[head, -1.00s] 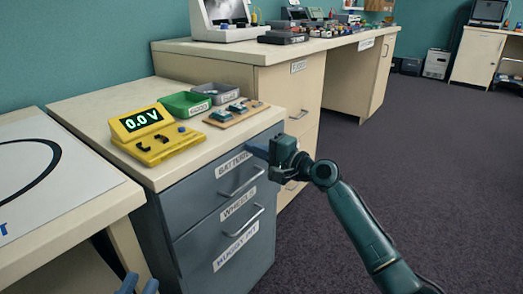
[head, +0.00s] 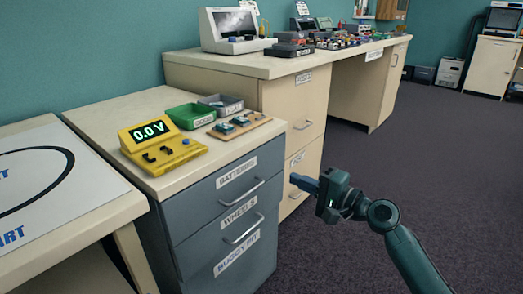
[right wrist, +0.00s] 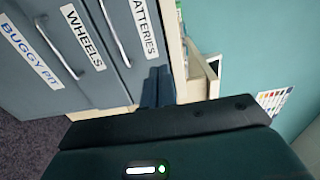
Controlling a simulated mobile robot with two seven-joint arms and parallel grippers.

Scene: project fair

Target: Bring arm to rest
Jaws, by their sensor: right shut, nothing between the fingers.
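My right gripper (head: 296,181) is shut and empty. Its arm comes in from the lower right. In the head view it hangs to the right of the grey-blue drawer cabinet (head: 190,215), over the dark carpet and in front of the cream cabinet (head: 312,150). In the right wrist view its blue fingers (right wrist: 156,84) lie together, with the batteries drawer (right wrist: 143,50) behind them. The batteries, wheels and lowest drawers all look closed. My left gripper is not in view.
On the cabinet top stand a yellow meter (head: 160,143) reading 0.0 V, a green bin (head: 189,116), a grey bin (head: 221,104) and a wooden board (head: 240,124) with parts. A white mat (head: 50,175) lies on the left table. The carpet (head: 440,160) at right is clear.

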